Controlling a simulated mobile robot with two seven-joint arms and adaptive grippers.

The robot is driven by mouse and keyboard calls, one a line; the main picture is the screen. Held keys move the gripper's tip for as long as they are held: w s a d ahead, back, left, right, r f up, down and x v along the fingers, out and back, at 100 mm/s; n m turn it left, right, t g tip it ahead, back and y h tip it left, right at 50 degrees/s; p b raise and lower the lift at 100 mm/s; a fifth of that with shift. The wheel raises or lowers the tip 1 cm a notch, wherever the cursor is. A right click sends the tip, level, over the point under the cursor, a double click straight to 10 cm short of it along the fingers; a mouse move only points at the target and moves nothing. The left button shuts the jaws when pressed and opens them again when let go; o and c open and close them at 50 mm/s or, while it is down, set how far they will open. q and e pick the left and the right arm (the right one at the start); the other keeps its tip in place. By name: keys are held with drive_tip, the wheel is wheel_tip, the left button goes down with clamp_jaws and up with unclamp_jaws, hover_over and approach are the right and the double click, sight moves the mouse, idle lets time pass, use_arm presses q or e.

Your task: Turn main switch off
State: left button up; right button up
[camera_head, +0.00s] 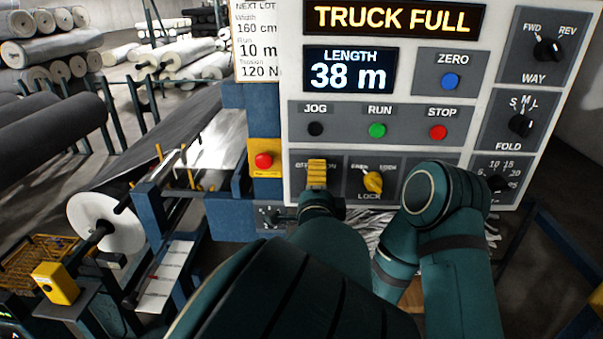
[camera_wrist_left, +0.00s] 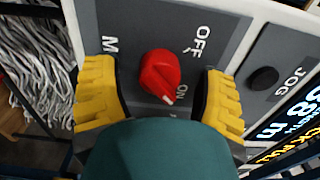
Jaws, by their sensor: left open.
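The main switch is a red rotary knob (camera_wrist_left: 158,72) on a grey plate with OFF and ON labels. Its white pointer mark points to the ON side in the left wrist view. My left gripper (camera_wrist_left: 160,84) is open, with one yellow finger on each side of the knob and a visible gap on both sides. In the head view my left gripper (camera_head: 317,174) is at the lower left of the control panel (camera_head: 292,60) and hides the knob. My right arm stands in front of the panel's lower right; its gripper is not seen.
A yellow LOCK knob (camera_head: 373,182) is just right of my left gripper. A red emergency button (camera_head: 263,160) on a yellow box is to its left. JOG (camera_head: 316,129), RUN (camera_head: 377,130) and STOP (camera_head: 438,132) buttons are above. A white roll (camera_head: 105,222) stands at left.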

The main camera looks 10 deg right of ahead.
use_arm(q)
clamp_jaws()
drive_tip(key=n+b, duration=0.1)
drive_tip(key=n, duration=0.2)
drive_tip(key=shift+a, duration=0.1)
drive_tip(key=n+b, duration=0.2)
drive_tip(key=n, duration=0.2)
drive_tip(key=shift+n, duration=0.3)
drive_tip(key=n+b, duration=0.2)
drive_tip(key=n, duration=0.3)
drive_tip(key=shift+b, duration=0.3)
drive_tip(key=shift+r+n+b, duration=0.1)
drive_tip(key=shift+n+b, duration=1.2)
drive_tip(key=shift+n, duration=1.4)
